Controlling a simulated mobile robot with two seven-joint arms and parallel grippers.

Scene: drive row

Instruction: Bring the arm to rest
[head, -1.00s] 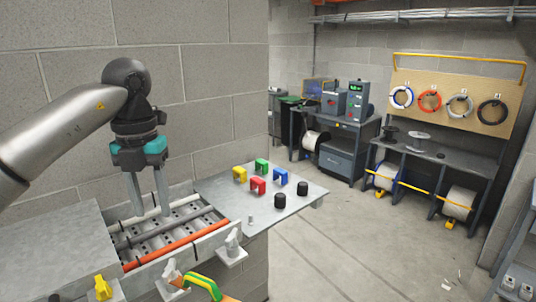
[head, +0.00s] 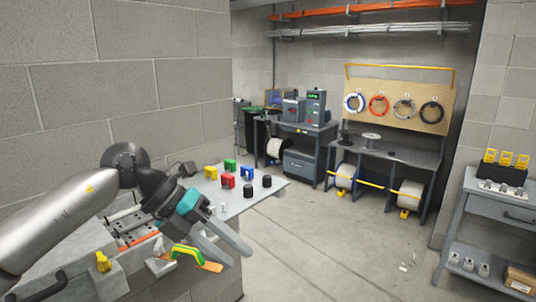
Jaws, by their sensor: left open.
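My left gripper (head: 226,252) is in the lower left of the head view, at the end of the grey arm. Its two grey fingers point down and to the right, spread apart with nothing between them. It is tilted and sits in front of the grey bench (head: 245,198) and the tray with the orange rod (head: 138,240). The arm and hand hide part of the tray. A green and yellow handled tool (head: 187,254) shows just left of the fingers. My right gripper is not in view.
Coloured clips, such as the red one (head: 228,181), and black caps (head: 248,190) stand on the bench. A block wall rises behind it. A grey cart (head: 490,205) stands at the right. The floor (head: 330,250) between is mostly clear.

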